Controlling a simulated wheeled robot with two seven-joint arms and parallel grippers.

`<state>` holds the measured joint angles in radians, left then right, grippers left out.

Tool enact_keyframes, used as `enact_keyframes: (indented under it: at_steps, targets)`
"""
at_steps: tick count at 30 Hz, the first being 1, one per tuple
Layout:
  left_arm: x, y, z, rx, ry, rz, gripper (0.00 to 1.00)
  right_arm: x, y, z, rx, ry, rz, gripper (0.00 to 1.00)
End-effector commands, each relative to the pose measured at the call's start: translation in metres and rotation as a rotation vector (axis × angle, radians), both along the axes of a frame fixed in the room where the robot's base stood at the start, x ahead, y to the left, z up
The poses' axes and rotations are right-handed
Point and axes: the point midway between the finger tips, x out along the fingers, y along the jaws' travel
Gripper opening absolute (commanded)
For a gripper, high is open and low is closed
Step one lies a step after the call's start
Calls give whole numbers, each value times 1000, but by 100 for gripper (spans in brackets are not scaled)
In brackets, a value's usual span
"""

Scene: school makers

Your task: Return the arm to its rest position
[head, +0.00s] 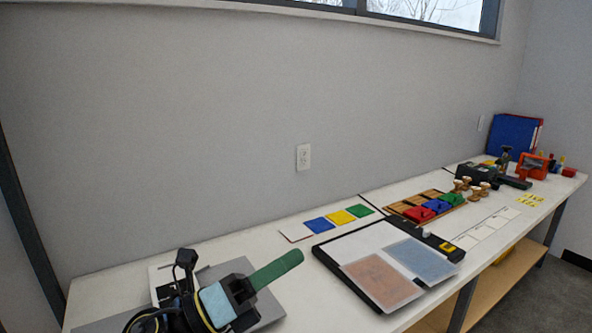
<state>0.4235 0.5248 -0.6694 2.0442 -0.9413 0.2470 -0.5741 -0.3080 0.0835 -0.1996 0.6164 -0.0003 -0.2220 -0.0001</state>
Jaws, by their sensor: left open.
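My left gripper (244,291) is in the head view at the lower left, above the near end of the white table (95,292). It is open. A long green piece with a rounded end (277,268) shows at its front and points up and to the right. I cannot tell whether it touches the jaws or lies beyond them. A grey plate (222,270) and a white sheet lie behind and under the gripper, partly hidden by it. My right gripper is not in view.
Right of the gripper lies a black-edged board (347,284) with brown and blue sheets. Behind it is a card with blue, yellow and green squares (341,217). Farther along are a wooden tray (413,199), wooden knobs, black tools and a blue binder (513,134). The wall (180,130) runs behind.

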Motion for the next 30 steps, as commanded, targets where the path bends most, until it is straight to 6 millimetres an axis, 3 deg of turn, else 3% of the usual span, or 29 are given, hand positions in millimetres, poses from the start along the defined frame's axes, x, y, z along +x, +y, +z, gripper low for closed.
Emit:
enact_keyframes:
  at_steps: [5, 9, 13, 18, 21, 25, 30]
  targets:
    - [25, 54, -15, -418, 446, 231, 51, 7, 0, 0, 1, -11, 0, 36]
    - [32, 105, -64, -714, 813, 429, 51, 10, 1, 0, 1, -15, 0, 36]
    - [14, 148, -132, -958, 1158, 632, 51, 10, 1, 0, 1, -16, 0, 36]
    - [-47, 185, -220, -1220, 1578, 918, 51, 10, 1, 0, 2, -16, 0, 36]
    - [-89, 194, -256, -1319, 1764, 1065, 51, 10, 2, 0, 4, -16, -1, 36]
    - [-141, 200, -287, -1407, 1955, 1236, 51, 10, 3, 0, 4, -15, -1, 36]
    - [-206, 201, -310, -1479, 2157, 1444, 51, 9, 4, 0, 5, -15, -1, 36]
